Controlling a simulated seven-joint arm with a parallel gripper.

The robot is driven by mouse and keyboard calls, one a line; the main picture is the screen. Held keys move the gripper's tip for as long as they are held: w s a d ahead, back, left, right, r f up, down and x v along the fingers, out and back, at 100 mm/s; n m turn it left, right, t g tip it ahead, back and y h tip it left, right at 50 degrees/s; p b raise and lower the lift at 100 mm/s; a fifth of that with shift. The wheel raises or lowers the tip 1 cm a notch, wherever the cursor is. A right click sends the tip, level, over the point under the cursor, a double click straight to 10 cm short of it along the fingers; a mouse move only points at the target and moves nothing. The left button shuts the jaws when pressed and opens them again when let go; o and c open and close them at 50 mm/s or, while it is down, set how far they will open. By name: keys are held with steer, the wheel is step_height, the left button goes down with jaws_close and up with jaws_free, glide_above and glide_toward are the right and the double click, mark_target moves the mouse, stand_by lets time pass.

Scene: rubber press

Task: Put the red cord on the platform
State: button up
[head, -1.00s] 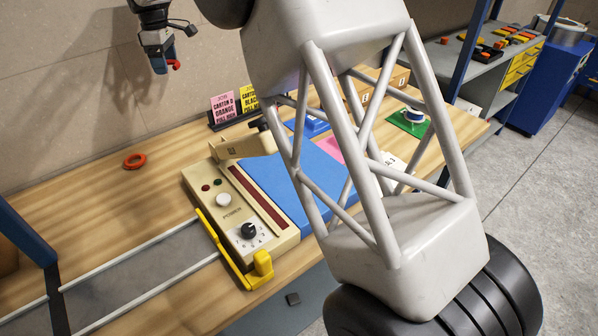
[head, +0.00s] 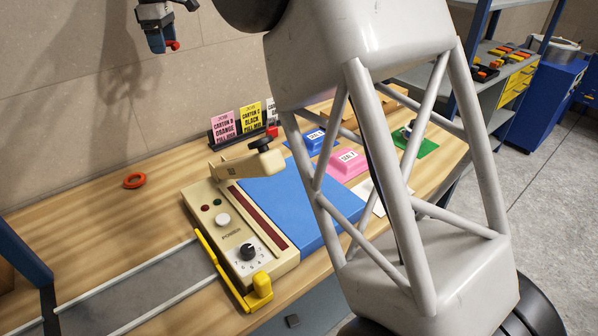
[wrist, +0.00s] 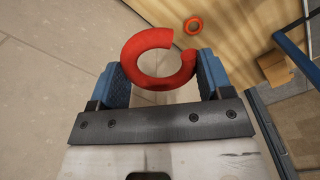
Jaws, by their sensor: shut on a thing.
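My gripper (head: 160,42) is high at the upper left in the head view, against the wall and well above the table. It is shut on the red cord (head: 174,45), a thick C-shaped piece with a gap. In the wrist view the red cord (wrist: 135,50) sits between the blue fingertips (wrist: 160,80), its gap toward the right finger. A flat blue platform (head: 290,205) lies beside the beige press (head: 240,235) on the table, far below and to the right of my gripper. My arm hides part of its right side.
An orange-red ring (head: 134,180) lies on the wooden table (head: 90,215) left of the press. The press has a raised arm with a black knob (head: 260,144) and a yellow guard (head: 258,290). Pink and blue boxes, a green mat (head: 425,142) and sign cards (head: 223,123) stand behind.

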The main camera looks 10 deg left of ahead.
steer(key=s+d+r, duration=0.1)
steer(key=s+d, duration=0.6)
steer(key=d, duration=0.4)
steer(key=s+d+r, duration=0.1)
steer(key=s+d, duration=0.6)
steer(key=d, duration=0.4)
steer(key=s+d+r, duration=0.1)
steer(key=s+d, duration=0.6)
steer(key=d, duration=0.4)
steer(key=s+d+f, duration=0.4)
steer(key=s+d, duration=0.5)
steer(key=s, duration=0.1)
step_height(320, 180, down, 26)
steer(key=shift+w, duration=0.2)
steer(key=w+a, duration=0.2)
steer(key=w, duration=0.2)
steer(key=w+a+f, duration=0.1)
steer(key=w+a, duration=0.1)
steer(key=w, duration=0.3)
steer(key=w+a, duration=0.2)
steer(key=w, duration=0.3)
steer(key=shift+w+a+f, duration=0.1)
steer(key=shift+a+f, duration=0.15)
steer(key=shift+a, duration=0.15)
